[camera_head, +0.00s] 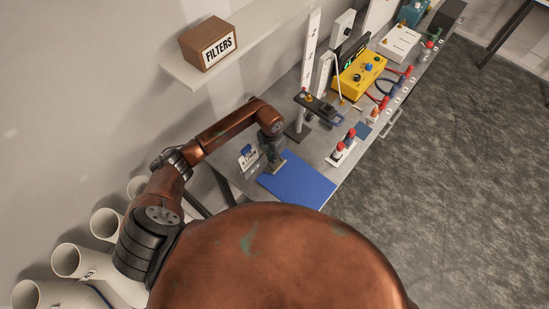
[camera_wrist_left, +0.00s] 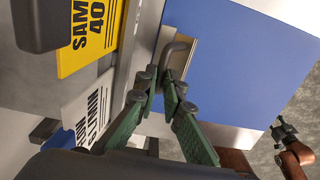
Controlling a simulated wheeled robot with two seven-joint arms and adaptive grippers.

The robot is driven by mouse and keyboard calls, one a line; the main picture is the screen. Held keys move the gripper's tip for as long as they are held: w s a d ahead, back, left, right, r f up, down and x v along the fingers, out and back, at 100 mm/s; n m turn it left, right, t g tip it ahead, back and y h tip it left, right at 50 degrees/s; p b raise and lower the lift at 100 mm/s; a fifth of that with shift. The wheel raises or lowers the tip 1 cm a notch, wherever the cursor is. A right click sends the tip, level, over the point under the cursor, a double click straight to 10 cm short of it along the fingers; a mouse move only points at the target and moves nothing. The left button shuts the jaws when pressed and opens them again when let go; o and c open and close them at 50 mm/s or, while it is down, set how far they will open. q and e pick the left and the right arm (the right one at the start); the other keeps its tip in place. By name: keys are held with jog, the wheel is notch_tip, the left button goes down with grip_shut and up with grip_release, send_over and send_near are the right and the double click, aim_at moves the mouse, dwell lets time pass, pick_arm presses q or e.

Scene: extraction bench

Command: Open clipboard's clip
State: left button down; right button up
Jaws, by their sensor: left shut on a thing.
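The blue clipboard (camera_head: 300,184) lies flat at the near end of the bench; it also fills much of the left wrist view (camera_wrist_left: 245,70). Its clip (camera_wrist_left: 178,50), a grey bent lever by a tan plate, is at the board's edge. My left gripper (camera_head: 273,160) is over that edge. In the left wrist view its green fingers (camera_wrist_left: 163,88) are closed together on the clip's lever. The fingers hide part of the clip. My right gripper (camera_wrist_left: 284,130) shows small at the right of the left wrist view; its jaw state is unclear.
A small sign card (camera_head: 248,158) stands beside the clipboard. Red-topped bottles (camera_head: 344,145) in a white holder, a stand (camera_head: 299,130) and a yellow box (camera_head: 358,76) are further along the bench. A shelf with a FILTERS box (camera_head: 207,43) is above.

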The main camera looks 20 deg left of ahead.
pick_arm(q)
jog(key=b, duration=0.1)
jog(key=a+h+b, duration=0.1)
jog(key=b, duration=0.1)
jog(key=shift+w+a+f+g+h, duration=0.2)
jog(key=shift+f+g+h, duration=0.1)
jog(key=shift+f+g, duration=0.1)
jog(key=shift+h+b, duration=0.3)
jog(key=shift+b, duration=0.05)
jog(key=shift+w+a+r, duration=0.1)
jog(key=shift+r, duration=0.15)
jog(key=c, duration=2)
grip_release()
jog(key=shift+c, duration=0.2)
